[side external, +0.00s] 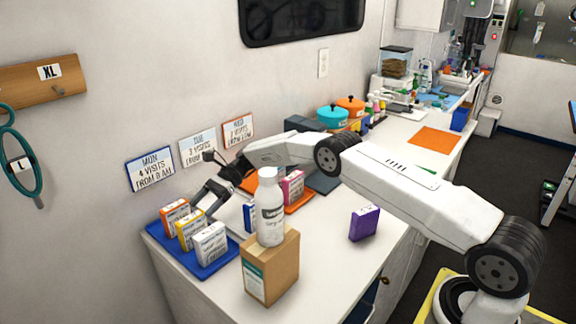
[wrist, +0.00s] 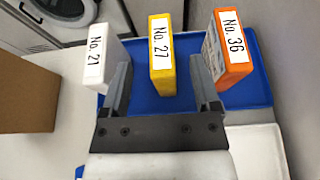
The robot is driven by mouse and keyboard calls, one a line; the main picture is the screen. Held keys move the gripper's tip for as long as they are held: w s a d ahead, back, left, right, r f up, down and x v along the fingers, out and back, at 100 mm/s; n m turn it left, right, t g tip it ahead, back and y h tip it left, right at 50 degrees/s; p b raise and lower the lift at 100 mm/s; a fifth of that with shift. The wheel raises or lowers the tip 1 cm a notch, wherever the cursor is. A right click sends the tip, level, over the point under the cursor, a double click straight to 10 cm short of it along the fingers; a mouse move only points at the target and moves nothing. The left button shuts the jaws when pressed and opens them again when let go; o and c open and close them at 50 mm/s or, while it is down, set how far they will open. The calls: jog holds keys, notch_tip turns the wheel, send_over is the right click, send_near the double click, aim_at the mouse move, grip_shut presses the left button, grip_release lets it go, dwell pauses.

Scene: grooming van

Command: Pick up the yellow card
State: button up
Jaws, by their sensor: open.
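The yellow card (side external: 190,231) is a small upright box on the blue tray (side external: 218,262), between an orange box (side external: 174,216) and a white box (side external: 210,243). In the wrist view the yellow card (wrist: 160,78) is labelled "No. 27". The white box (wrist: 95,75) there reads "No. 21" and the orange box (wrist: 232,70) reads "No. 36". My gripper (wrist: 160,85) is open and empty. Its fingers lie to the left and right of the yellow card, with gaps on both sides. I cannot tell how far down they reach.
A cardboard box (side external: 270,270) with a white bottle (side external: 269,210) on top stands right of the tray. A purple box (side external: 364,223) stands farther right. A pink box (side external: 293,187) is near an orange tray (side external: 299,204).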

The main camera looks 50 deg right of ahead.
aim_at(194, 215)
jog(key=shift+x, duration=2.6)
grip_shut()
